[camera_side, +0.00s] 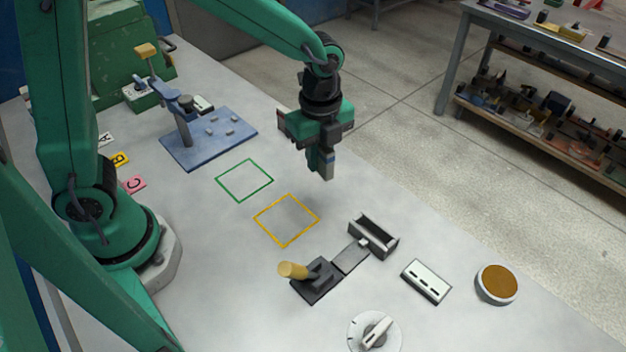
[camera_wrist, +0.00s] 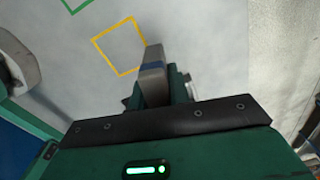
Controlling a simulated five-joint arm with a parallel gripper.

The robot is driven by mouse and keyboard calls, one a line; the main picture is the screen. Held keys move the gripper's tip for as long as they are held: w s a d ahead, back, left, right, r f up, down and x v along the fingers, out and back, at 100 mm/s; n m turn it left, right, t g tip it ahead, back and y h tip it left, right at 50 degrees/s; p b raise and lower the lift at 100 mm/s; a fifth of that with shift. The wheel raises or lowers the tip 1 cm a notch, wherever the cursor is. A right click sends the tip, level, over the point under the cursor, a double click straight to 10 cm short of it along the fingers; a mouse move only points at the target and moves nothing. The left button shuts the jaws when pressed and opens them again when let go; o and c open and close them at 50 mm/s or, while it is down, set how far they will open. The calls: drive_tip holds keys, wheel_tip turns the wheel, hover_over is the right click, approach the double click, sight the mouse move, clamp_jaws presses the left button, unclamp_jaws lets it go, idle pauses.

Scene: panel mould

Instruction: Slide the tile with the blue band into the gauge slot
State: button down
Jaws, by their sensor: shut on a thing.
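My gripper (camera_side: 318,150) hangs in the air above the right side of the table, beyond the yellow square outline. It is shut on a grey tile with a blue band (camera_wrist: 153,82), which points down from the jaws. The tile also shows below the jaws in the side view (camera_side: 328,167), clear of the table. The jaws hide part of it. A white block with several dark slots (camera_side: 427,281) lies at the front right. I cannot tell for certain which thing holds the gauge slot.
A yellow outline (camera_side: 286,220) and a green outline (camera_side: 244,180) mark the table. A dark open-topped holder (camera_side: 373,236) and a yellow-handled clamp (camera_side: 310,278) stand in front. A round brown-topped dish (camera_side: 497,284), a dial (camera_side: 374,333) and a blue fixture plate (camera_side: 208,138) stand around.

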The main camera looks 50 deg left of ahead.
idle(0.3)
drive_tip(key=n, duration=0.2)
approach(375, 220)
drive_tip(key=s+d, duration=0.1)
drive_tip(key=s, duration=0.1)
drive_tip(key=shift+w+r, duration=0.1)
drive_tip(key=shift+r, duration=0.15)
drive_tip(key=shift+f, duration=0.25)
drive_tip(key=shift+f, duration=2.6)
drive_tip(key=shift+f, duration=0.9)
drive_tip(key=c, duration=1.3)
unclamp_jaws()
drive_tip(key=shift+o, duration=0.2)
drive_tip(key=shift+r, duration=0.1)
